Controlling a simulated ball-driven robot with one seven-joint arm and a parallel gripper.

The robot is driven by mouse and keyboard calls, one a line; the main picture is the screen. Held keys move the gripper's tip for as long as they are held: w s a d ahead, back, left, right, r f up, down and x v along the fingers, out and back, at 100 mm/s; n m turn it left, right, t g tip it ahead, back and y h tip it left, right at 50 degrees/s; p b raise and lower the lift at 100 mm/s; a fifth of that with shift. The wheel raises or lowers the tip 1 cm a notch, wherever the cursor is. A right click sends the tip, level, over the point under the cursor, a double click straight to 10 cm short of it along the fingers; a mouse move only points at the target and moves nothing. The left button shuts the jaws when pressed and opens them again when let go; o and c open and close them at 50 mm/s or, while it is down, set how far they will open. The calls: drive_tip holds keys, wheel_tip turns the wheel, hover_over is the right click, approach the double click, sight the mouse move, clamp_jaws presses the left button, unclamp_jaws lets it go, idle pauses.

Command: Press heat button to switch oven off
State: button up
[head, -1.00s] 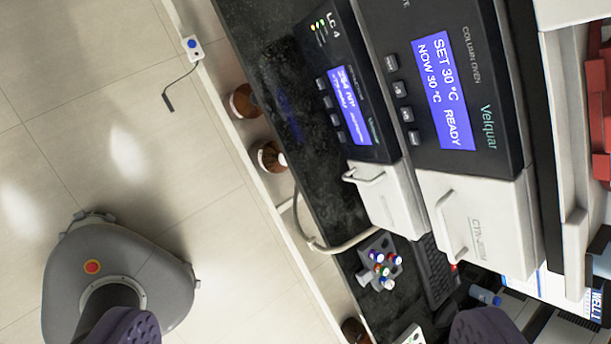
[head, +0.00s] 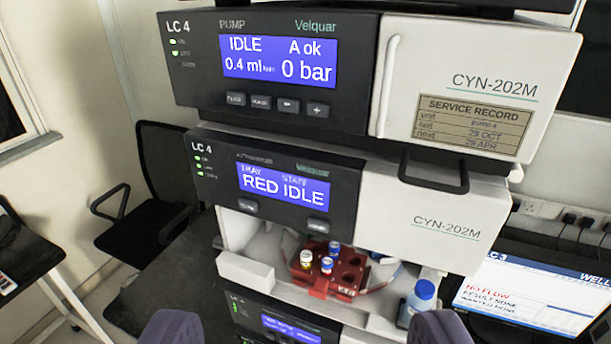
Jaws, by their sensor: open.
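My gripper (head: 306,328) is open and empty. Its two purple fingertips show at the bottom edge, wide apart and clear of the modules. No column oven label or heat button can be made out in this view. A stack of LC 4 modules stands ahead. The lowest module (head: 275,322) shows only its top part with a blue display, cut off by the bottom edge; I cannot tell whether it is the oven. Above it is a module (head: 270,180) reading RED IDLE. The top module is the pump (head: 275,70), reading IDLE, 0.4 ml, 0 bar.
A red vial rack (head: 330,275) with several vials sits in the middle module's open bay. A blue-capped bottle (head: 418,300) is right of it. A black handle (head: 433,175) sticks out from the white front. A monitor (head: 530,295) stands right; a black chair (head: 165,190) stands left.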

clamp_jaws()
idle(1.4)
